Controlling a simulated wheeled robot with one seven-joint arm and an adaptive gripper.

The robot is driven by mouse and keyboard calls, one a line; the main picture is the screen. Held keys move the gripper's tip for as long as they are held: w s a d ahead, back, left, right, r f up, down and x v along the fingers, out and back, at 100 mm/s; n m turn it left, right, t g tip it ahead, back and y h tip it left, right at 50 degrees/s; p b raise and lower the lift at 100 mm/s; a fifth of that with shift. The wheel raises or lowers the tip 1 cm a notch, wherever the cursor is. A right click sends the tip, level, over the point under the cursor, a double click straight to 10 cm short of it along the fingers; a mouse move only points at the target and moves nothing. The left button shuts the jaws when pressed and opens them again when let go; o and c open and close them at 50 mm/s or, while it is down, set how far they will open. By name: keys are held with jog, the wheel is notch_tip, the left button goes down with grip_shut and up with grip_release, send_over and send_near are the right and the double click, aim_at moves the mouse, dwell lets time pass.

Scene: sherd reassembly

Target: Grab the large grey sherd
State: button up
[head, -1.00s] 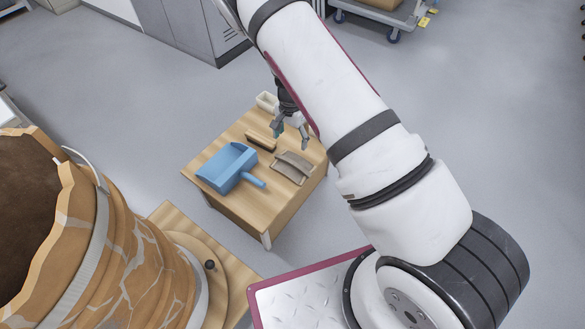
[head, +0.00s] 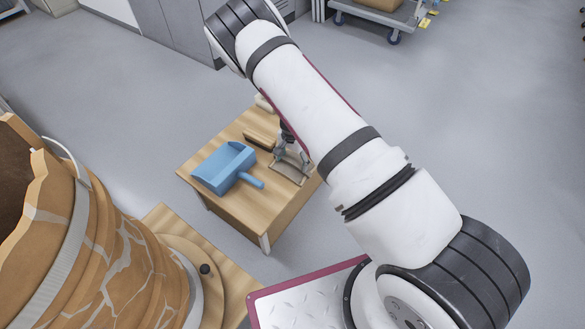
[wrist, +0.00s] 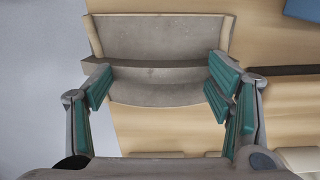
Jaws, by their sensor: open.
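The large grey sherd (head: 285,174) lies on a small wooden table (head: 236,215). In the wrist view the sherd (wrist: 160,38) is a wide grey plate with pale side edges and a ridge across it. My gripper (wrist: 160,88) is open, with one green-padded finger on each side of the sherd's nearer part. I cannot tell whether either pad touches it. In the head view my gripper (head: 291,155) is low over the sherd, partly hidden by my arm.
A blue dustpan (head: 224,167) lies left of the sherd, its handle pointing towards it. A brush (head: 260,140) and a small pale box (head: 263,103) are farther back on the table. A big cracked orange pot (head: 110,250) stands at the left.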

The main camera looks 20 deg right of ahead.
jog(key=c, duration=1.5)
jog(key=shift+r, duration=0.15)
